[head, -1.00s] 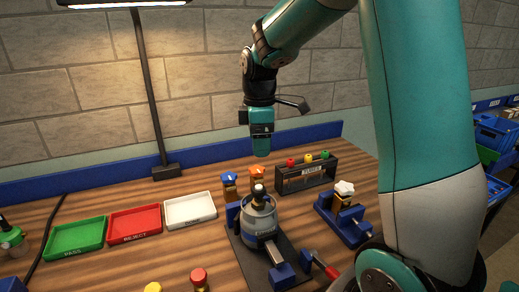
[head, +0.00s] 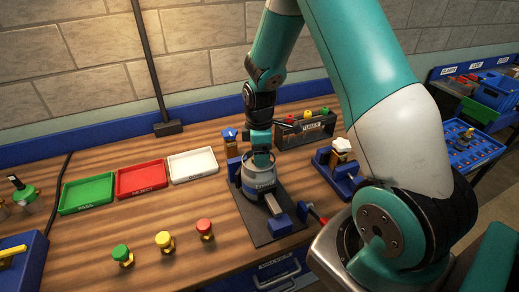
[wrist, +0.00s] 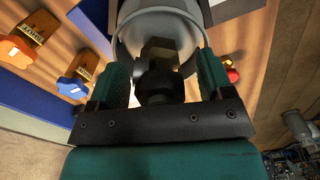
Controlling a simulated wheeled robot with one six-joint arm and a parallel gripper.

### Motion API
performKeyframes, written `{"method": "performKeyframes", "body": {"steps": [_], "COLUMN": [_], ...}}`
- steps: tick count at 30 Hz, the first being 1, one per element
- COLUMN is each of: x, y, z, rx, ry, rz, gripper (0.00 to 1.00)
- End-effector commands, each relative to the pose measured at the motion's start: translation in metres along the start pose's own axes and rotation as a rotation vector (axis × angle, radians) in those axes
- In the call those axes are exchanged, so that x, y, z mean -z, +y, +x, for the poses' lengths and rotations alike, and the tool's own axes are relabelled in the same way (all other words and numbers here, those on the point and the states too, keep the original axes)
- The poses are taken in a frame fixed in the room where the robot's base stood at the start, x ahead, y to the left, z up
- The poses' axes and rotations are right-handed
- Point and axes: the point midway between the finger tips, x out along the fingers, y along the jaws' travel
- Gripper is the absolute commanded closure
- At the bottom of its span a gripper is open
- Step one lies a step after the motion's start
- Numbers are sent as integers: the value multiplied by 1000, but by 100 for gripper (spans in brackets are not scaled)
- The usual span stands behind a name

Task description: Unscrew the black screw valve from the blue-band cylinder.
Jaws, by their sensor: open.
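The grey cylinder (head: 259,178) stands upright in a blue clamp on a dark base plate (head: 252,219). My gripper (head: 262,158) points down at its top and hides the valve in the head view. In the wrist view the black screw valve (wrist: 160,86) sits above a brass fitting (wrist: 159,52) on the cylinder (wrist: 130,38). My gripper (wrist: 164,84) is open, with one teal finger on each side of the valve. I cannot tell whether either finger touches it.
Green (head: 87,194), red (head: 142,179) and white (head: 193,165) trays lie left. Loose valves with green (head: 121,252), yellow (head: 163,239) and red (head: 205,227) caps stand in front. A black rack (head: 306,132) and another blue fixture (head: 339,177) are to the right.

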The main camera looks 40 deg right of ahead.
Motion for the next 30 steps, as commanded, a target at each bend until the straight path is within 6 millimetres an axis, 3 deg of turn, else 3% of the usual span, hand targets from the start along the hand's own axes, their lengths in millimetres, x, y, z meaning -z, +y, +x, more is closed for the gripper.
{"method": "performKeyframes", "body": {"steps": [11,19,23,30], "x": [0,0,0,0], "y": [0,0,0,0], "z": [7,7,7,6], "rx": [0,0,0,1], "ry": [0,0,0,0], "rz": [0,0,-30,-396], "gripper": [26,83,83,83]}}
